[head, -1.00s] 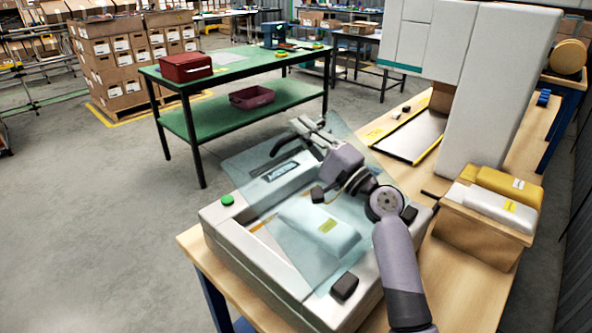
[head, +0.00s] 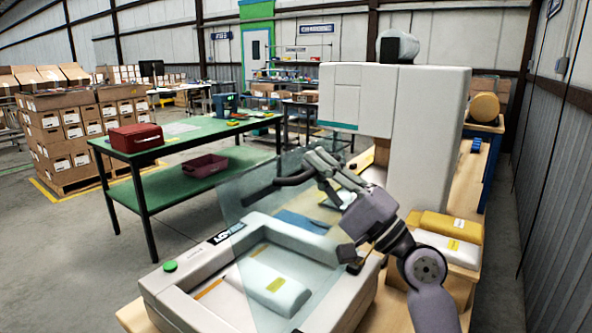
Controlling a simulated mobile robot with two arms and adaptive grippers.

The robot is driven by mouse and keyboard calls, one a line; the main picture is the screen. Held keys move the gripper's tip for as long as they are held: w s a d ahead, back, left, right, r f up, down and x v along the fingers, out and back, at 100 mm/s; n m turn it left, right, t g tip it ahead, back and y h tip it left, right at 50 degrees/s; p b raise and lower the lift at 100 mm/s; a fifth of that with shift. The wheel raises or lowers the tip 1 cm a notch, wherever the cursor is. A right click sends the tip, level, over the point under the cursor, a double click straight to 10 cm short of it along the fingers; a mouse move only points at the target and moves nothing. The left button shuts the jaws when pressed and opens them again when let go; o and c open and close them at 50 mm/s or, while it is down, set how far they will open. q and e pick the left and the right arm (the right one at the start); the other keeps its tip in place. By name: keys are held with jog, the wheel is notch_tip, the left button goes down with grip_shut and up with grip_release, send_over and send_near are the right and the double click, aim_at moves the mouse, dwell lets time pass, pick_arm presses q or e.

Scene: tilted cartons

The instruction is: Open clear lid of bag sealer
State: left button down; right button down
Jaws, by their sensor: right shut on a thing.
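The bag sealer (head: 178,285) is a light grey box with a green button (head: 170,266) on its front left corner, on a wooden table. Its clear lid (head: 238,205) stands tilted up over the machine, see-through and bluish. A dark handle (head: 262,194) runs along the lid's upper edge. My right gripper (head: 318,172) is shut on this handle, with its arm coming in from the lower right. A pale packet with a yellow label (head: 268,286) lies inside the sealer's open tray and shows partly through the lid. My left gripper is out of view.
A box with yellow and white packets (head: 447,240) stands right of the sealer, close to my right arm. A tall white machine (head: 415,130) stands behind. A green table (head: 190,137) with a red box (head: 136,137) is at the back left. Floor between is clear.

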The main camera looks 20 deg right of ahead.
jog(key=shift+s+d, duration=0.65)
jog(key=shift+s, duration=0.3)
jog(key=c, duration=1.7)
grip_release()
jog(key=shift+o, duration=0.2)
jog(key=v, duration=1.2)
